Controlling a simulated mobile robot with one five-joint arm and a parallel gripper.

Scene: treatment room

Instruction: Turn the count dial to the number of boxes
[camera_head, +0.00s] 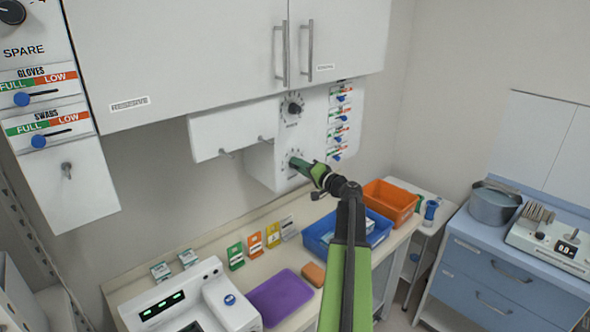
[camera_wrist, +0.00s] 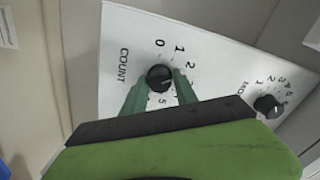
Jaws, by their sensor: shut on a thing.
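The count dial (camera_wrist: 160,77) is a black knob on a white panel (camera_wrist: 120,30), labelled COUNT, with numbers such as 0, 1, 2 and 5 printed around it. My gripper (camera_wrist: 160,85) has its green fingers on either side of the knob and is shut on it. I cannot clearly tell which number the dial points to. In the head view my gripper (camera_head: 299,163) reaches the lower dial of the wall panel (camera_head: 262,163) and mostly hides it. Small upright cards or packets, green (camera_head: 235,256), orange (camera_head: 254,245) and yellow (camera_head: 272,236), stand on the counter; whether these are the boxes is unclear.
A second black dial (camera_head: 294,107) sits above, and several blue-knob sliders (camera_head: 341,98) line the panel's right side. Below are a blue tray (camera_head: 318,248) with contents, an orange bin (camera_head: 391,203), a purple mat (camera_head: 280,298) and a white machine (camera_head: 190,300). White cupboards (camera_head: 200,50) hang overhead.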

